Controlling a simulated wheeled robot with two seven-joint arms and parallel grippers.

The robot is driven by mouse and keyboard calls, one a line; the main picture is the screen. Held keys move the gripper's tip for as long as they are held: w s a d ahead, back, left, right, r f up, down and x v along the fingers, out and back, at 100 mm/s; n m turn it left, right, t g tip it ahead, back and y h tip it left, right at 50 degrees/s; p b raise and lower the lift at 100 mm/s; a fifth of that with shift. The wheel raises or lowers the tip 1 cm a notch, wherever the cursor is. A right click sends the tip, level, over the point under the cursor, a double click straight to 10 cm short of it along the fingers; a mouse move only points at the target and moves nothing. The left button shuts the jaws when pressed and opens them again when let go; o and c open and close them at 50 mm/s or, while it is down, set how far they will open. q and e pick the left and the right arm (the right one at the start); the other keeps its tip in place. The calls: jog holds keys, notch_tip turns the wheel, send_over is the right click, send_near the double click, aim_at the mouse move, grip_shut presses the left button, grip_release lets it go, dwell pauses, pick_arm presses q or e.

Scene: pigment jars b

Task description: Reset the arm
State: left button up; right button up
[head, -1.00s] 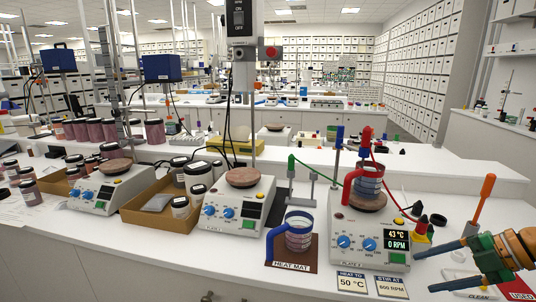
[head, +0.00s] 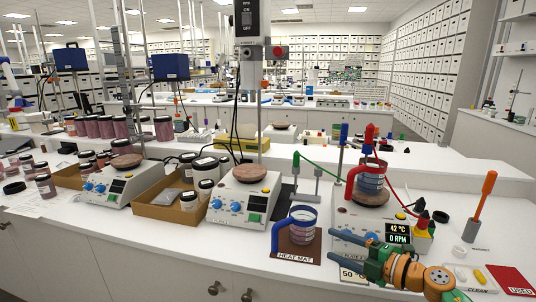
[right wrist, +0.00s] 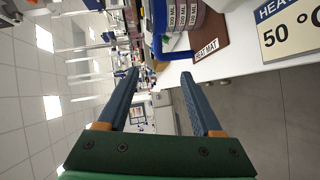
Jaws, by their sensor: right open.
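My right gripper (head: 334,246) is open and empty at the front edge of the bench, in front of the right hotplate (head: 345,222). Its two blue fingers point left, toward the beaker with the blue handle (head: 303,233) on the heat mat (head: 288,247), apart from it. In the right wrist view the open fingers (right wrist: 160,75) have nothing between them. The red-handled beaker (head: 371,183) stands on the right hotplate, whose display reads 42 °C and 0 RPM. The gripper hides part of that hotplate's front and the cards. My left gripper is not in view.
An orange-handled tool (head: 487,190) stands upright at the right, near the CLEAN card (head: 470,279) and red USED card (head: 512,281). A middle hotplate (head: 243,202), a cardboard tray (head: 165,208) and several jars stand to the left. The bench's front strip at left is mostly clear.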

jog(key=s+f+m+t+h, duration=0.2)
jog(key=s+f+m+h, duration=0.9)
jog(key=m, duration=0.7)
jog(key=s+f+m+g, duration=0.2)
jog(key=s+f+g, duration=0.3)
jog(key=s, duration=0.6)
jog(key=s+f+m+g, duration=0.3)
jog(key=s+f+g, duration=0.15)
jog(key=s, duration=0.75)
notch_tip(320, 180, down, 15)
jog(key=s+g, duration=0.1)
jog(key=g, duration=0.1)
jog(key=s+d+f+g, duration=0.1)
jog(key=s+f, duration=1.1)
jog(key=s, duration=0.1)
jog(key=shift+s+d+n, duration=0.2)
jog(key=shift+d+n, duration=0.1)
